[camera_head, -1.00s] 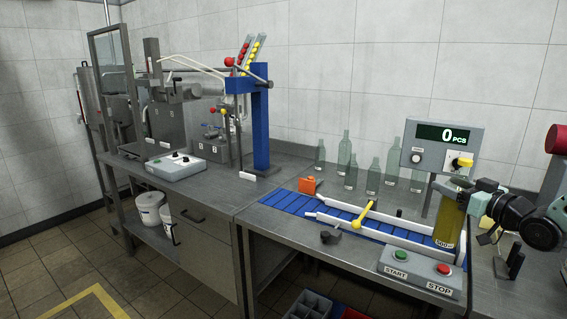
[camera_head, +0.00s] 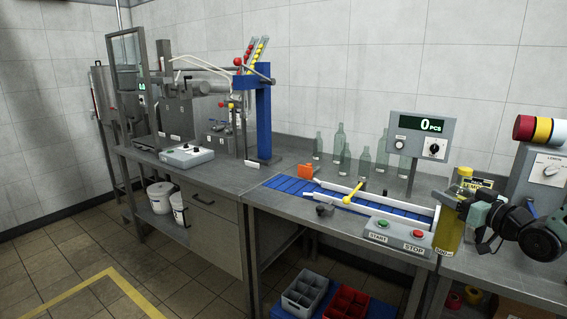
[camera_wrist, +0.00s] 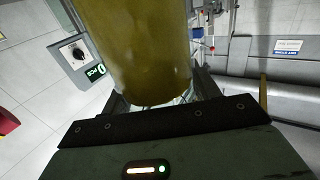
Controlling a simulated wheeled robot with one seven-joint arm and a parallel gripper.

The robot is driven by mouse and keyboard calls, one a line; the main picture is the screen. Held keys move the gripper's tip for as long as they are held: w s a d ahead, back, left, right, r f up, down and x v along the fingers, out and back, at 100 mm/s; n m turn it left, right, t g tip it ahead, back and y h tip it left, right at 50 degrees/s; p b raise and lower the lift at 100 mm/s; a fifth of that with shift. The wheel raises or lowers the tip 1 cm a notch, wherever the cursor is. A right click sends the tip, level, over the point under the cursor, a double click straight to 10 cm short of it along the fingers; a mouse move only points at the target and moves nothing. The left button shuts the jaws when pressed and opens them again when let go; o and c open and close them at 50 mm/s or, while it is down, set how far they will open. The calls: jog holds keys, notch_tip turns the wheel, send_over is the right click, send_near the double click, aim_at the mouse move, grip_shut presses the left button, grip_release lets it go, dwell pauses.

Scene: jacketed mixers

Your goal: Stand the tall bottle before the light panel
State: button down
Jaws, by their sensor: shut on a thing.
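The tall bottle (camera_head: 449,236), filled with yellow-olive liquid and capped in yellow, is upright in my gripper (camera_head: 463,208) at the right of the head view. A 500 ml mark shows near its base. In the wrist view the bottle (camera_wrist: 140,50) fills the upper middle, and my gripper (camera_wrist: 165,120) is shut on it; the fingertips are largely hidden. A framed upright panel (camera_head: 125,75) stands at the far left back of the bench; I cannot tell whether it is the light panel or whether it is lit.
A blue conveyor (camera_head: 290,185) with white rails runs along the bench. Several clear empty bottles (camera_head: 340,145) stand behind it. A START/STOP box (camera_head: 398,235) is at the front edge. A counter display (camera_head: 418,135) stands behind. A grey crate (camera_head: 304,292) and red crate (camera_head: 347,301) sit below.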

jog(key=s+a+f+m+h, duration=0.1)
jog(key=s+a+f+h, duration=0.1)
jog(key=s+f, duration=0.4)
jog(key=s+a+f+m+t+h, duration=0.1)
jog(key=s+a+f, duration=0.3)
jog(key=f, duration=0.8)
jog(key=s+a+f+m+h, duration=0.2)
jog(key=s+a+f+h, duration=0.1)
jog(key=s+f, duration=0.5)
jog(key=shift+s+a+f+m+h, duration=0.3)
jog(key=shift+a+f+h, duration=0.1)
jog(key=shift+f+h, duration=0.1)
jog(key=shift+d, duration=0.15)
